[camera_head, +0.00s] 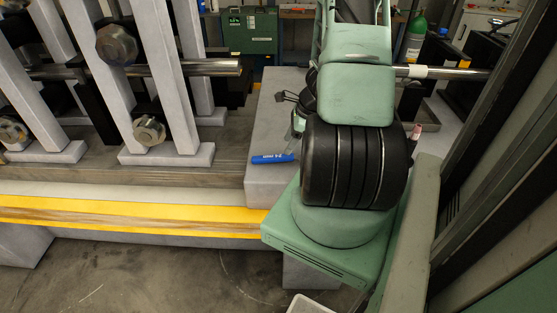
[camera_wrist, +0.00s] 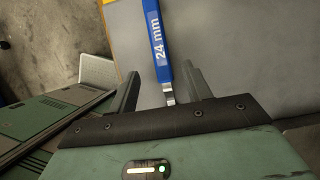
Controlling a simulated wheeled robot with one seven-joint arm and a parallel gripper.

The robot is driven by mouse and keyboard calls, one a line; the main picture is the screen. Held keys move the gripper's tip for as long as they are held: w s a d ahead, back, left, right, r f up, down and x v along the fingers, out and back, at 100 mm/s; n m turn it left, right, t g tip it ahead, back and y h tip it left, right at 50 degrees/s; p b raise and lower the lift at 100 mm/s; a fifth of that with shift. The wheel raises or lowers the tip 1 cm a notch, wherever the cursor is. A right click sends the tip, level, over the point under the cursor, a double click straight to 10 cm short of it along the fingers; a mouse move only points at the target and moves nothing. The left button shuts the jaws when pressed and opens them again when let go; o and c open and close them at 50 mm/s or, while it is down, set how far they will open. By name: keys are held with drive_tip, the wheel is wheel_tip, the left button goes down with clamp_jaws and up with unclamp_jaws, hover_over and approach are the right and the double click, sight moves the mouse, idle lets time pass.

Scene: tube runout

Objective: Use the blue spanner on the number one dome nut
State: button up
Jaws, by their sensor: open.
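The blue spanner (camera_head: 272,158) lies on a grey block left of my arm. In the wrist view its blue handle (camera_wrist: 160,40), marked "24 mm", runs down between my fingers to a metal shank. My gripper (camera_wrist: 158,80) is open, with one finger on each side of the spanner and visible gaps. In the head view my arm hides most of my gripper. Dome nuts sit on the grey frame at left: an upper one (camera_head: 117,44), a lower one (camera_head: 148,130) and one at the far left (camera_head: 12,130). I cannot read any numbers on them.
The grey block (camera_head: 262,185) has a black clip-like item (camera_head: 285,96) further back. A metal tube (camera_head: 208,67) sticks out from the frame. A yellow-striped edge (camera_head: 130,216) runs along the front. A pale tray (camera_wrist: 98,70) is beside my gripper. Floor in front is open.

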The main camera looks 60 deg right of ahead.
sight(279, 156)
drive_tip(key=shift+w+x, duration=0.1)
drive_tip(key=shift+x, duration=1.45)
drive_tip(key=shift+w+x, duration=0.15)
drive_tip(key=shift+x, duration=1.45)
drive_tip(key=shift+r, duration=0.1)
clamp_jaws()
